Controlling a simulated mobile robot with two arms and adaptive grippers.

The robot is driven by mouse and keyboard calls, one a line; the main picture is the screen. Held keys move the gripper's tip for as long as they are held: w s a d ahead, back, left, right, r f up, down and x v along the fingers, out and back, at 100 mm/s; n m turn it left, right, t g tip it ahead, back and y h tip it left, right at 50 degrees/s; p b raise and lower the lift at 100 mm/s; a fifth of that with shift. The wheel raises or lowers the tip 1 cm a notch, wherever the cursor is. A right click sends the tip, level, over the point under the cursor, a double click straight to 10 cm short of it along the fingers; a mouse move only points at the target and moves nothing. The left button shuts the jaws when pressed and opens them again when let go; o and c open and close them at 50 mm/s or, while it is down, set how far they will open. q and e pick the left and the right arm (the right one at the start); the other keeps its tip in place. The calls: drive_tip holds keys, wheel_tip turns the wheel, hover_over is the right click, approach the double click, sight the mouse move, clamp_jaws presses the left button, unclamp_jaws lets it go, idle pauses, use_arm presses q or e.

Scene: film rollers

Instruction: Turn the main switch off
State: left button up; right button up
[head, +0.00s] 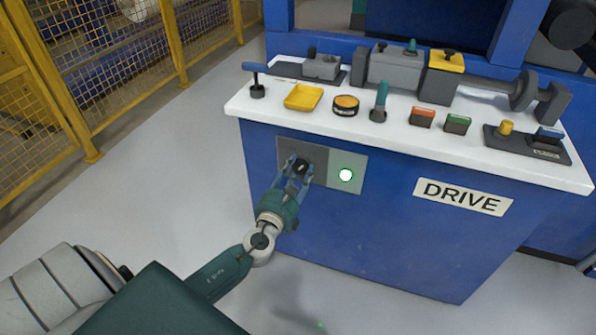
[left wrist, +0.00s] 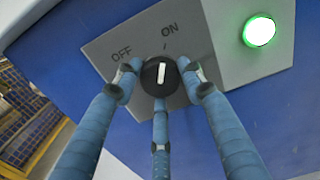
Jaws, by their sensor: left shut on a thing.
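The main switch is a round black knob (left wrist: 158,76) with a white mark, on a grey plate (left wrist: 100,42) labelled OFF and ON. In the left wrist view the mark points roughly up, near the ON side. The knob (head: 301,167) also shows in the head view, on the blue cabinet front. My left gripper (head: 299,170) has its three blue fingers closed around the knob; the fingertips (left wrist: 160,85) touch its sides. A green lamp (left wrist: 259,31) beside the plate is lit. My right gripper is not in view.
The white bench top (head: 400,132) above holds a yellow tray (head: 304,97), a teal lever (head: 381,97), red and green buttons and roller parts. A DRIVE label (head: 462,196) is on the cabinet. A yellow mesh fence (head: 110,70) stands left; the floor between is clear.

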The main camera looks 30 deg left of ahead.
use_arm(q)
drive_tip(key=n+b, duration=0.1)
drive_tip(key=n, duration=0.2)
drive_tip(key=shift+n+b, duration=0.3)
drive_tip(key=shift+b, duration=0.05)
drive_tip(key=shift+n, duration=0.5)
drive_tip(key=n+b, duration=0.1)
drive_tip(key=n, duration=0.1)
drive_tip(key=shift+n, duration=0.3)
drive_tip(key=n+b, duration=0.1)
drive_tip(key=n, duration=0.2)
drive_tip(key=shift+a+r, duration=0.1)
drive_tip(key=shift+n, duration=1.7)
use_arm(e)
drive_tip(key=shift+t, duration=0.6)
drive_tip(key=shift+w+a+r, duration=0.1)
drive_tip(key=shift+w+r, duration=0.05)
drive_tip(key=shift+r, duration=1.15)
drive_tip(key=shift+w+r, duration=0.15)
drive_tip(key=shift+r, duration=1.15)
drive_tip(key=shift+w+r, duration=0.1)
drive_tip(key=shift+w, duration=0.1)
use_arm(q)
drive_tip(key=o, duration=1.1)
drive_tip(key=shift+a, duration=0.1)
drive_tip(key=shift+o, duration=0.2)
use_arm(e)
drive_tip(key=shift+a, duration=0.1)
